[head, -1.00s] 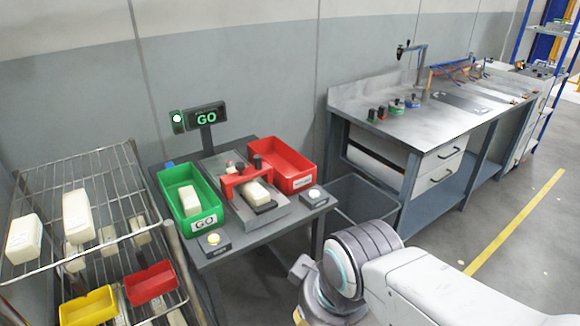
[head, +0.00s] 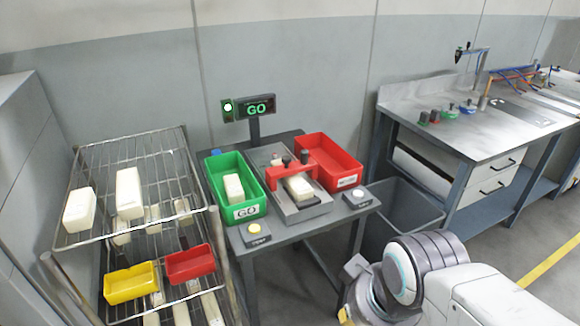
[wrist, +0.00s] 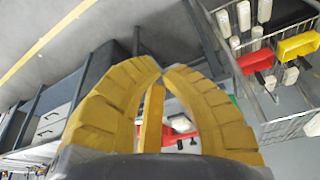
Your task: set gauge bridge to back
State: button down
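The gauge's red bridge (head: 292,172) spans a grey gauge base (head: 312,211) on the small table, with dark knobs on top. A cream block (head: 299,187) lies under or just in front of the bridge, on the gauge. My gripper (wrist: 161,70) shows in the wrist view with its yellow fingers brought together at the tips and nothing visible held. It is apart from the gauge; the red bridge shows partly behind the fingers in the wrist view (wrist: 180,126). In the head view only a bit of yellow shows at the bottom edge, so the fingertips are hidden there.
A green GO bin (head: 243,200) with a cream block stands left of the gauge, a red bin (head: 330,165) right. A lit GO sign (head: 260,106) stands behind. Yellow-button (head: 255,233) and white-button (head: 357,196) boxes sit in front. A wire rack (head: 120,230) stands left.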

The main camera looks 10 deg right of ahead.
aim_at(288, 168)
jog(key=i+j, duration=0.2)
jog(key=i, duration=0.35)
jog(key=i+j+u, duration=0.1)
jog(key=i, duration=0.45)
jog(key=k+j, duration=0.05)
jog(key=j, duration=0.05)
